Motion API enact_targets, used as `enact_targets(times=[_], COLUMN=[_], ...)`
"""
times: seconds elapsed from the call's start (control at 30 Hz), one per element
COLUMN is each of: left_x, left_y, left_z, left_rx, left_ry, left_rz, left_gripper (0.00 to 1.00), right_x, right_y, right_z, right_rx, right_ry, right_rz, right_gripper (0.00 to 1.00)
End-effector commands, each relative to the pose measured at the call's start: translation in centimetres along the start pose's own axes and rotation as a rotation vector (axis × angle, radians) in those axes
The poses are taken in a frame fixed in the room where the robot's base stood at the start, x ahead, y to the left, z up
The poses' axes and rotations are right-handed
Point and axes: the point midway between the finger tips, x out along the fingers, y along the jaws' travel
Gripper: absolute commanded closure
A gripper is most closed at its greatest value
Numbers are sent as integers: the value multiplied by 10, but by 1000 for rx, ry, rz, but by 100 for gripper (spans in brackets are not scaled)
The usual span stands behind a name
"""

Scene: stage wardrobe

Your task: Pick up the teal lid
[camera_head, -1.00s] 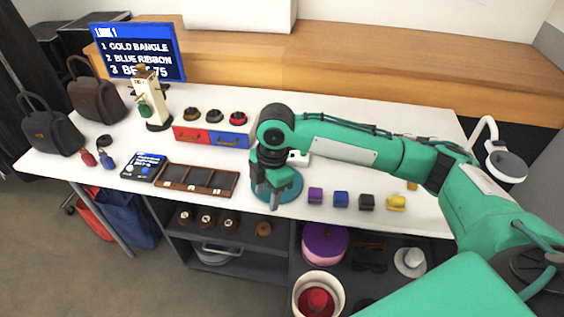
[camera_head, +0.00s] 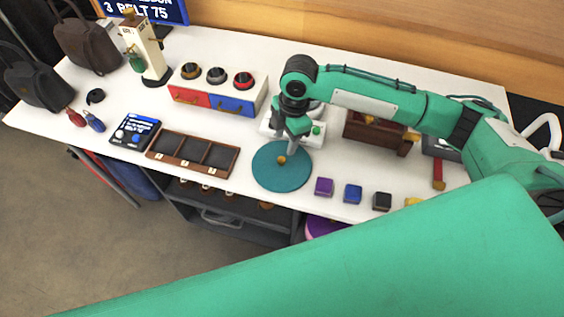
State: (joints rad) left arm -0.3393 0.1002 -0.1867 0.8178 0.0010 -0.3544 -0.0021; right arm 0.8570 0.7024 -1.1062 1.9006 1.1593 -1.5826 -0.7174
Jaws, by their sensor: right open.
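The teal lid (camera_head: 270,177) is a flat disc with a small gold knob at its centre, lying on the white table near the front edge. My right gripper (camera_head: 291,150) is open, fingers pointing down, over the lid's back part just behind the knob. I cannot tell whether a finger touches the lid; nothing shows between the fingers. My left gripper is not in view.
Purple (camera_head: 324,187), blue (camera_head: 353,194) and black (camera_head: 382,201) blocks stand right of the lid. A brown compartment tray (camera_head: 193,153) is to its left. A red and blue drawer box (camera_head: 217,98) and a small white device (camera_head: 317,132) stand behind.

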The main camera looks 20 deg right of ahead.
Motion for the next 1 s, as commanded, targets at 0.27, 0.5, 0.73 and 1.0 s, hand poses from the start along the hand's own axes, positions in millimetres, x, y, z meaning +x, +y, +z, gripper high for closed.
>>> enact_targets(times=[0.27, 0.5, 0.73, 1.0], left_x=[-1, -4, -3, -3], left_y=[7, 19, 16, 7], left_z=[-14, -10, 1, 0], left_rx=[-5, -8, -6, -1], left_ry=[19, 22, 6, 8], left_rz=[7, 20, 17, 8], left_gripper=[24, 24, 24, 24], right_x=[25, 59, 74, 74], right_y=[-1, -4, -4, -4], right_z=[0, -2, -2, -2], right_rx=[0, 1, 0, 0], right_ry=[-1, -1, -1, -1], right_rz=[-1, -2, 0, 1], right_gripper=[53, 53, 53, 75])
